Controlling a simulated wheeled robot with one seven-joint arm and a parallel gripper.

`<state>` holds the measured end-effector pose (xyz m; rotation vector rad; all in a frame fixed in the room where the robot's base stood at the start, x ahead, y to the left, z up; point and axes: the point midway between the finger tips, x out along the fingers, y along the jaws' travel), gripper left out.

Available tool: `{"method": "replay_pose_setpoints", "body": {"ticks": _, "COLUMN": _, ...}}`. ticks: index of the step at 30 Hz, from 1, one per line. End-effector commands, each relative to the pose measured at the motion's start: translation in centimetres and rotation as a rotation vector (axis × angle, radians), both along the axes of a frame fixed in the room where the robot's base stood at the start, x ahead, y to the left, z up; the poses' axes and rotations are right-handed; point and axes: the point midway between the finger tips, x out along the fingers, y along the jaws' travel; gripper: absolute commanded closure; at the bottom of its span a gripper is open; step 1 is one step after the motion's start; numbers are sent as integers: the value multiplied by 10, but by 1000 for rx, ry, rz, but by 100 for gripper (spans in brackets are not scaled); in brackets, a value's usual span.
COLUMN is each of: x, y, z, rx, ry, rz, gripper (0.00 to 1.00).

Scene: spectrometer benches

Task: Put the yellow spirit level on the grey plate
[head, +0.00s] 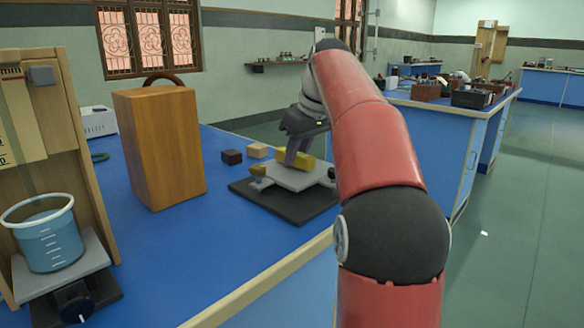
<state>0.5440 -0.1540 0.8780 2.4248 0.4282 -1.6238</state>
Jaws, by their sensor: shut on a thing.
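The yellow spirit level (306,163) is between the fingers of my gripper (297,159), which is shut on it. They are over the back part of the grey plate (290,181). I cannot tell whether the spirit level touches the plate. The fingers hide part of the level. The plate sits level on a dark base (285,207) on the blue bench, with a small brass-coloured part at its left and a grey knob at its right.
A dark block (231,157) and a tan block (258,150) lie behind the plate. A tall wooden box (160,145) stands to the left. A beaker of blue liquid (45,238) is at the far left. The bench's wooden edge (265,282) runs along the front.

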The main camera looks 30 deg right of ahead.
Motion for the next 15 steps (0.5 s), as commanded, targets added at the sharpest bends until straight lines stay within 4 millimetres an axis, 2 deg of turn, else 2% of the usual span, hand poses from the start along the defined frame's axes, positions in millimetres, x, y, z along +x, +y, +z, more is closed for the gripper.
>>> {"method": "replay_pose_setpoints", "body": {"ticks": 1, "x": 0, "y": -2, "z": -8, "rx": -1, "ry": -1, "rz": 0, "gripper": 100}}
{"method": "replay_pose_setpoints", "body": {"ticks": 12, "x": -1, "y": -2, "z": -8, "rx": -1, "ry": -1, "rz": 1, "gripper": 100}}
{"method": "replay_pose_setpoints", "body": {"ticks": 13, "x": -1, "y": -2, "z": -7, "rx": -1, "ry": -1, "rz": 1, "gripper": 72}}
{"method": "replay_pose_setpoints", "body": {"ticks": 15, "x": -1, "y": -2, "z": -7, "rx": -1, "ry": -1, "rz": 1, "gripper": 63}}
